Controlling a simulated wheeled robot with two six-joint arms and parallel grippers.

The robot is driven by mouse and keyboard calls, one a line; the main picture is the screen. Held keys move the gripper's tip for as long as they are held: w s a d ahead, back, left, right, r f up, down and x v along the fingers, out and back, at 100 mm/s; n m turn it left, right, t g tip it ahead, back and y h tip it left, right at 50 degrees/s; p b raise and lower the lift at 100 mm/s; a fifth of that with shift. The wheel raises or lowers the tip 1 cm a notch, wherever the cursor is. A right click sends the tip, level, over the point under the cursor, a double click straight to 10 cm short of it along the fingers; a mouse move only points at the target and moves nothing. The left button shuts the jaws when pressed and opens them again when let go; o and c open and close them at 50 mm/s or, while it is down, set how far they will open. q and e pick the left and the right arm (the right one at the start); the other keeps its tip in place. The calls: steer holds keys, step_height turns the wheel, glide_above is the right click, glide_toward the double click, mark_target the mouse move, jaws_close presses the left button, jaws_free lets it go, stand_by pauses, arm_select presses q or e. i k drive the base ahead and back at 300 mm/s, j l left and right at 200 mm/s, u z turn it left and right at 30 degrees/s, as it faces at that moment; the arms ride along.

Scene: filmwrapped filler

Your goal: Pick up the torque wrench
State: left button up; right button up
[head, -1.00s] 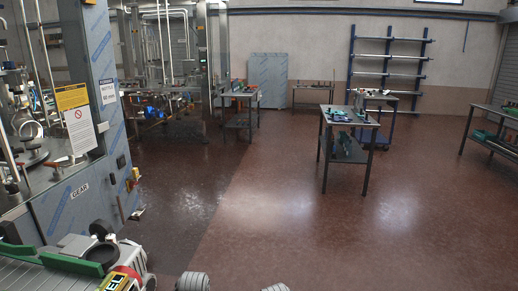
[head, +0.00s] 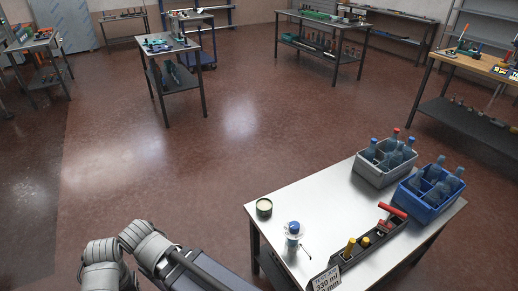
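I cannot pick out a torque wrench for certain. On the near steel table (head: 325,204) at the lower right, a dark long tray (head: 368,247) holds tools with yellow handles (head: 350,246) and a red-handled tool (head: 392,211). Their exact kind is too small to tell. Several far benches, such as the small steel bench (head: 171,50) at the upper left, also carry small tools that I cannot make out. Grey rounded parts of my own arm show at the bottom left. Neither gripper's fingers show.
The near table also bears a grey crate (head: 372,178) and a blue crate (head: 417,207) of bottles, a small round tin (head: 264,207), a blue-capped bottle (head: 292,230) and a sign (head: 326,281). A wooden-topped bench (head: 477,62) stands at the right. The brown floor between is clear.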

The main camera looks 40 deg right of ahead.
mark_target(384, 227)
steer(key=z, duration=2.55)
